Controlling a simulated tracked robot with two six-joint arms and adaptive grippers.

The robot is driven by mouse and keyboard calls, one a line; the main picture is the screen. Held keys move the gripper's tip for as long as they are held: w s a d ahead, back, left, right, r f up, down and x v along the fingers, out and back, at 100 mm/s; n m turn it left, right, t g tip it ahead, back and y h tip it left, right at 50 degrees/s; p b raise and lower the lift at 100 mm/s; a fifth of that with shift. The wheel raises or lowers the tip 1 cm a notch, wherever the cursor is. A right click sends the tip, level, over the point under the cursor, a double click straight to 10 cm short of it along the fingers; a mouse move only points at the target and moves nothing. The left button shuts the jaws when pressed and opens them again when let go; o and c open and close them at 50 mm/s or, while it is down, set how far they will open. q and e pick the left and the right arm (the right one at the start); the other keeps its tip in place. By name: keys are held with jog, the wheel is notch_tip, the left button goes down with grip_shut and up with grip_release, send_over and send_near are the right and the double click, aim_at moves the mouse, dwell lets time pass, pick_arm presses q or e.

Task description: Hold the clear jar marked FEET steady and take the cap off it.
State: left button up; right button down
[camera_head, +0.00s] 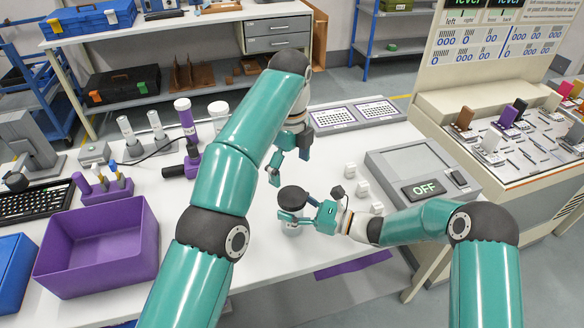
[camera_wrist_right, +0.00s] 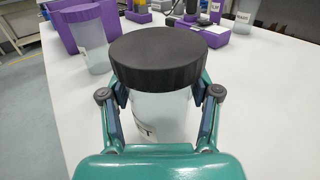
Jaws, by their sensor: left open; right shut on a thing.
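The clear jar (camera_wrist_right: 160,112) with a wide black cap (camera_wrist_right: 158,55) stands upright on the white table; only the end of its label shows. The cap sits on the jar's top. In the head view the cap (camera_head: 293,197) is seen from above and the jar body is mostly hidden. My right gripper (camera_head: 297,216) is shut around the jar body, just below the cap, with a finger on each side. My left gripper (camera_head: 289,165) is open and empty, above and behind the cap, apart from it, fingers pointing down.
A purple bin (camera_head: 100,255) and a blue bin (camera_head: 12,268) stand at the left. Small white blocks (camera_head: 363,188) and a grey device reading OFF (camera_head: 425,188) lie to the right. A purple-capped jar (camera_wrist_right: 92,48) stands behind the held jar in the wrist view.

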aim_at(292, 195)
pick_arm(q)
jog(key=m, duration=0.3)
jog(key=shift+m, duration=0.4)
jog(key=m, duration=0.3)
jog(key=shift+w+d, duration=0.1)
jog(key=shift+w+d+f, duration=0.15)
jog(key=shift+f, duration=4.25)
